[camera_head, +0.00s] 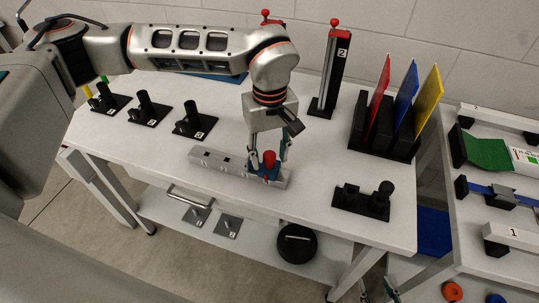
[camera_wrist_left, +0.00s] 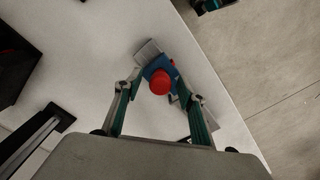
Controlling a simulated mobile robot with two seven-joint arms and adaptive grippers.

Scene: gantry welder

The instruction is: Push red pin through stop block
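The red pin (camera_head: 269,158) stands upright at the blue block (camera_head: 261,173) near the right end of a grey rail (camera_head: 225,165) with square holes. In the left wrist view, the round red pin head (camera_wrist_left: 159,82) is above the blue block (camera_wrist_left: 152,66). My left gripper (camera_head: 270,154) reaches down over them with its fingers spread, one on each side of the pin; I cannot tell whether they touch the block. How deep the pin sits is hidden. My right gripper (camera_head: 378,289) is low at the picture's bottom edge, its fingers apart and empty, away from the pin.
Black numbered fixtures (camera_head: 194,122) stand at the table's left. A tall black stand (camera_head: 330,75) and a rack (camera_head: 383,135) with red, blue and yellow plates are behind. Another black fixture (camera_head: 363,203) is at front right. The white table (camera_head: 310,175) is clear around the rail.

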